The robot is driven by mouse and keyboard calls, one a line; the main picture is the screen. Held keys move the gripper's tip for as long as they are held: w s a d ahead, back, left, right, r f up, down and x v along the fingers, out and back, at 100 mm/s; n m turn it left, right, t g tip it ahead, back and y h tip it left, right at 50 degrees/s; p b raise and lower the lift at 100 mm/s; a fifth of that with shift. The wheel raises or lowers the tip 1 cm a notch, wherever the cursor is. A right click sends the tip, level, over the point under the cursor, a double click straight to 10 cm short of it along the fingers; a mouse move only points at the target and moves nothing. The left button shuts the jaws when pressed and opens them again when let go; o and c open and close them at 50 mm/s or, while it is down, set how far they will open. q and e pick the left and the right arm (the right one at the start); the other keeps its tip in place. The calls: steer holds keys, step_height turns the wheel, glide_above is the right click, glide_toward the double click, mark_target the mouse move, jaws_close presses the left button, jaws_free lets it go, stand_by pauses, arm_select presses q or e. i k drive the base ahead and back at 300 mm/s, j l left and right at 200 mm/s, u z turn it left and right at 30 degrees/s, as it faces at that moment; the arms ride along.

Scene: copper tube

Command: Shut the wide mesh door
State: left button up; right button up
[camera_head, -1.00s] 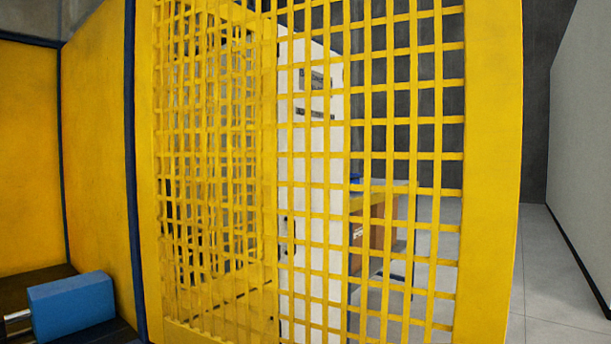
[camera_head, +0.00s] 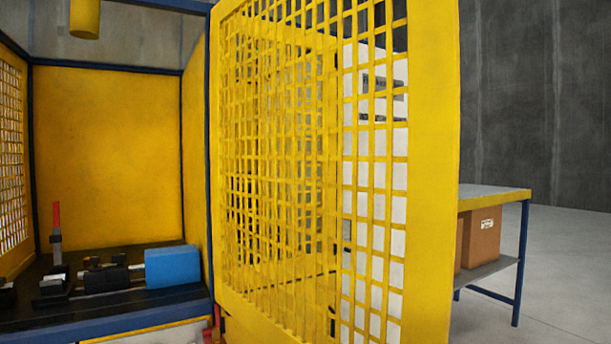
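The wide yellow mesh door (camera_head: 433,170) stands open in the middle of the head view, swung out toward me from the blue post at the cabinet's right edge. Through its mesh I see more yellow mesh and a white panel. The cabinet opening to its left is uncovered, with yellow inner walls (camera_head: 107,150). Neither of my grippers is in view, and I see nothing touching the door.
Inside the cabinet, a blue block (camera_head: 172,267) and dark fixtures sit on a black bed. Right of the door stands a table (camera_head: 498,191) with cardboard boxes (camera_head: 481,237) on its lower shelf. The grey floor (camera_head: 570,265) at right is clear.

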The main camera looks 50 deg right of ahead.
mark_target(433, 53)
steer(key=k+l+u, duration=0.1)
steer(key=k+l, duration=0.45)
steer(key=k, duration=0.25)
steer(key=k+l, duration=0.15)
steer(key=l, duration=0.15)
steer(key=k+l+u, duration=0.1)
steer(key=l, duration=0.2)
steer(key=k+l, duration=0.15)
steer(key=l, duration=0.15)
steer(key=l+u, duration=0.2)
steer(key=l, duration=0.8)
steer(key=i+l, duration=0.1)
steer(key=l, duration=0.2)
steer(key=i+l, duration=0.1)
steer(key=l, duration=0.55)
steer(key=i+u, duration=0.05)
steer(key=i, duration=0.05)
